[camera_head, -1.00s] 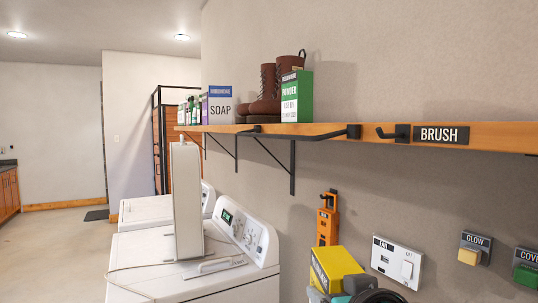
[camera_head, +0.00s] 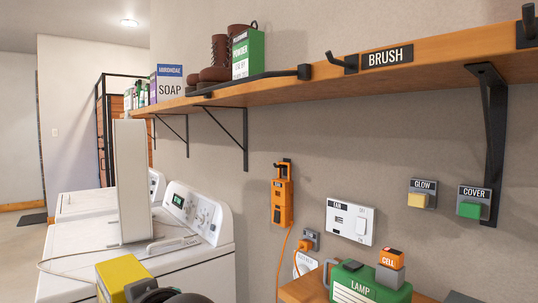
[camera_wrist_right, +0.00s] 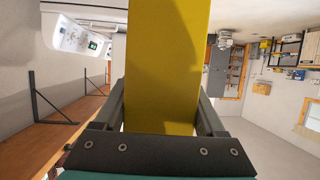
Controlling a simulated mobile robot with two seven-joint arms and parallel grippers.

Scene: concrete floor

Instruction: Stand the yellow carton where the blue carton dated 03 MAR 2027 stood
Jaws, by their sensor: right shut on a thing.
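The yellow carton (camera_head: 120,277) shows at the bottom edge of the head view, partly cut off. My right gripper (camera_wrist_right: 165,95) is shut on it; in the right wrist view the yellow carton (camera_wrist_right: 168,60) fills the middle between both fingers. It is held in the air in front of the washer, well below the shelf. No blue carton dated 03 MAR 2027 can be made out. The shelf (camera_head: 270,93) holds a white SOAP box (camera_head: 170,84) with a blue top and a green POWDER carton (camera_head: 247,55). My left gripper is not in view.
Brown boots (camera_head: 217,62) stand beside the green carton. Several small bottles (camera_head: 138,95) are at the shelf's far end. Black hooks (camera_head: 345,62) stick out from the shelf edge. A white washer (camera_head: 195,215) stands below; a green LAMP case (camera_head: 365,287) is at lower right.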

